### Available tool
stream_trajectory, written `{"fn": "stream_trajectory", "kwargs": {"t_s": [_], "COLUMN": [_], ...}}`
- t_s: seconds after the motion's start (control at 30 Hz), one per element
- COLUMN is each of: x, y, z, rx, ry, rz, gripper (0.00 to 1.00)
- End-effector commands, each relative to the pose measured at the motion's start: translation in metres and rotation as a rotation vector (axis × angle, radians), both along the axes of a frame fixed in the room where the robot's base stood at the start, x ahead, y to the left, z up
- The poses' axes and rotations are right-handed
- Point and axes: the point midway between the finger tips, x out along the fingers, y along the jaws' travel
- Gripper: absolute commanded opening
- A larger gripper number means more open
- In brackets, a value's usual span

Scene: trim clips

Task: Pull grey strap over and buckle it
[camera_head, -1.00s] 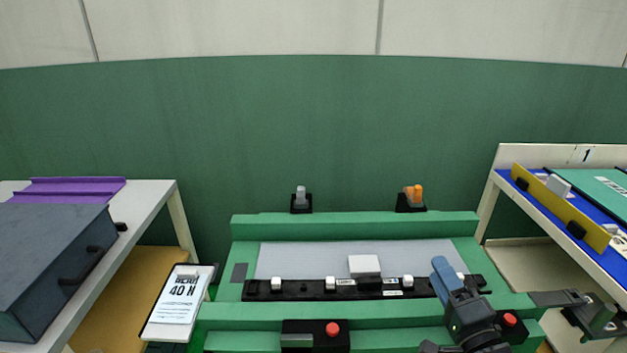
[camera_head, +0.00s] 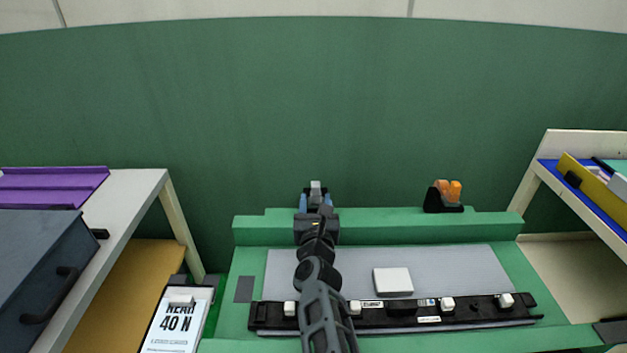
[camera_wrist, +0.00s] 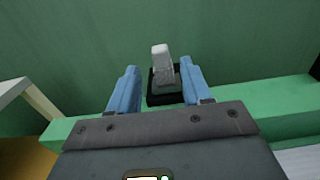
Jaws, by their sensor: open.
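The grey strap end (camera_head: 315,187) stands up from its black holder at the back left of the green bench. In the wrist view the grey piece (camera_wrist: 162,62) rises from a black base (camera_wrist: 165,93) between and beyond my fingertips. My gripper (camera_head: 316,200) is open, with its blue fingers on either side of the grey piece; the wrist view shows the gripper (camera_wrist: 158,85) too. I cannot tell whether the fingers touch it. The black trim strip (camera_head: 390,315) with white clips lies across the front of the grey mat (camera_head: 480,268). No buckle can be made out.
An orange piece (camera_head: 447,192) stands in a black holder at the back right. A white block (camera_head: 393,281) lies on the mat. Shelves stand at both sides, the left one with a dark box (camera_head: 35,265) and a "40 N" sign (camera_head: 177,322) near it.

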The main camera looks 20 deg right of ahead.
Motion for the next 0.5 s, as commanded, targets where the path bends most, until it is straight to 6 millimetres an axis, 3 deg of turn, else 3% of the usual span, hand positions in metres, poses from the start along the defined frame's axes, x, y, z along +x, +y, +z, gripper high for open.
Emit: {"fn": "stream_trajectory", "kwargs": {"t_s": [0.5], "x": [0.051], "y": [-0.019], "z": [-0.002], "rx": [-0.004], "ry": [0.000], "rz": [-0.003], "gripper": [0.49]}}
